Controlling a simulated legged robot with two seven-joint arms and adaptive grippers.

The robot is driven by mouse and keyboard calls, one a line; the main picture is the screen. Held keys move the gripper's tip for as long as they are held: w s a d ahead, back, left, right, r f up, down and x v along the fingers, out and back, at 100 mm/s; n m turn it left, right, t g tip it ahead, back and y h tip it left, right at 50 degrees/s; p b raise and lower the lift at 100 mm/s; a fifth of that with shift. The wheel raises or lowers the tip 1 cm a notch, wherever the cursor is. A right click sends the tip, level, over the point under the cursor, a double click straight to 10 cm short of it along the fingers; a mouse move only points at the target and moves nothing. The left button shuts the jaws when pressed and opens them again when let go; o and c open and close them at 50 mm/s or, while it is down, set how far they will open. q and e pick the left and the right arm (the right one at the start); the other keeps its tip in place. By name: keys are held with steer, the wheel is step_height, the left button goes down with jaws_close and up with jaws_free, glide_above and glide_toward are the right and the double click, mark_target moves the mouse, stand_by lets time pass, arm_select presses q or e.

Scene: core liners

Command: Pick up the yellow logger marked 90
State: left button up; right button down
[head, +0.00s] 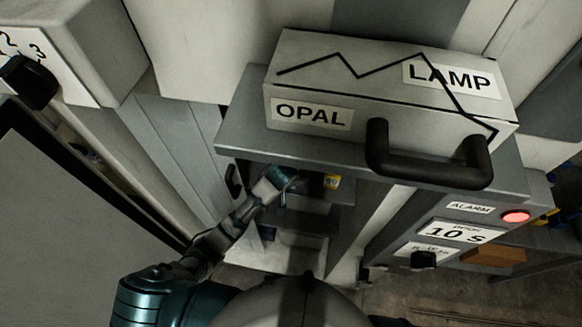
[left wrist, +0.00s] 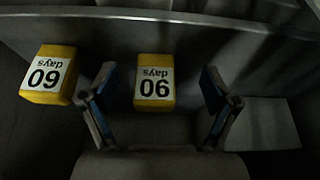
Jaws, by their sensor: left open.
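The yellow logger marked 90 (left wrist: 154,96) lies in the left wrist view between my spread fingers, its white label upside down. Space shows on both sides of it, and neither finger appears to touch it. A second yellow logger marked 60 (left wrist: 48,95) lies to its left, outside the left finger. My left gripper (left wrist: 156,82) is open and empty. My right gripper is out of view.
A grey shelf (head: 225,140) overhangs my gripper and carries a box (head: 335,75) labelled OPAL and LAMP with a black handle (head: 428,168). An alarm panel (head: 458,235) with a red light stands at right. A pale block (left wrist: 262,123) lies right of my fingers.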

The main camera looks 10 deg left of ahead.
arm_select(q)
steer(key=w, duration=0.5)
steer(key=shift+w+d+p, duration=0.25)
steer(key=shift+d+p, duration=0.1)
steer(key=shift+p, duration=0.05)
steer(key=shift+x, duration=1.15)
steer(key=shift+w+a+f+p, duration=0.15)
steer(key=shift+w+f+p, duration=0.15)
steer(key=shift+f, duration=0.15)
steer(key=shift+a, duration=0.15)
steer(key=shift+c, duration=0.2)
steer(key=shift+s, duration=0.1)
steer(key=c, duration=1.2)
steer(key=shift+c, duration=0.4)
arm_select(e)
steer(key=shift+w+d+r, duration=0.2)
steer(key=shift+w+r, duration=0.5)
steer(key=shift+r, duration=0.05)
